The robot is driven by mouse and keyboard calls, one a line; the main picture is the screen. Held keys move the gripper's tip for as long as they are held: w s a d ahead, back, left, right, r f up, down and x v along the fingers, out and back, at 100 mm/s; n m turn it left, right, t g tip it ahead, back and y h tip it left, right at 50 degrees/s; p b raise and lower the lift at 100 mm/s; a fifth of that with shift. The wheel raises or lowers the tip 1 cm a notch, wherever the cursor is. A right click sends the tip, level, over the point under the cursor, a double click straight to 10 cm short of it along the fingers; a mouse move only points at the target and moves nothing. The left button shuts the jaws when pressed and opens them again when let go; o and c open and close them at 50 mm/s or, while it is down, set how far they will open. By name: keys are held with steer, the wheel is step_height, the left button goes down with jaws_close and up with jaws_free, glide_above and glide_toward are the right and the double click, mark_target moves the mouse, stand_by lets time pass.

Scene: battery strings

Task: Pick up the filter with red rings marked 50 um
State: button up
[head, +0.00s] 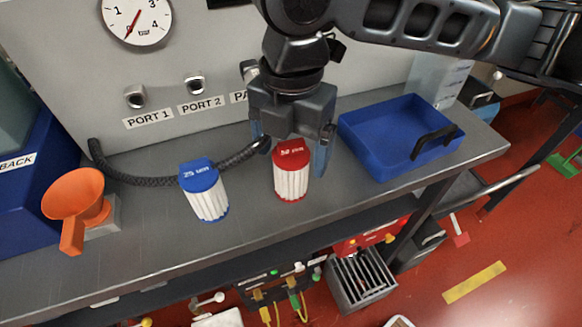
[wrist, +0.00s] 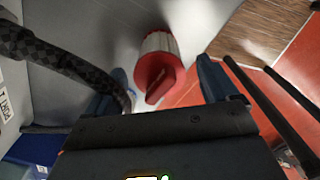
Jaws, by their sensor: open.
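The filter with red rings (head: 291,173) stands upright on the grey bench, white and pleated with a red cap whose label appears to read 50 um. It also shows in the wrist view (wrist: 158,66), red cap toward the camera. My gripper (head: 292,145) is open and empty, pointing down above and just behind this filter. In the wrist view my gripper's blue fingers (wrist: 158,85) are apart, with the red filter lying between and beyond them. I cannot tell whether either finger touches it. A blue-capped filter (head: 205,190) marked 25 um stands to its left.
A black braided hose (head: 140,181) runs behind the blue-capped filter to near my gripper. An orange funnel (head: 77,201) stands at the left. A blue tray (head: 371,161) with a black handle lies at the right. The bench's front edge is close before the filters.

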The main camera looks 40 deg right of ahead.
steer(key=shift+f, duration=0.75)
steer(key=shift+c, duration=0.3)
steer(key=c, duration=1.4)
steer(key=shift+r, duration=0.1)
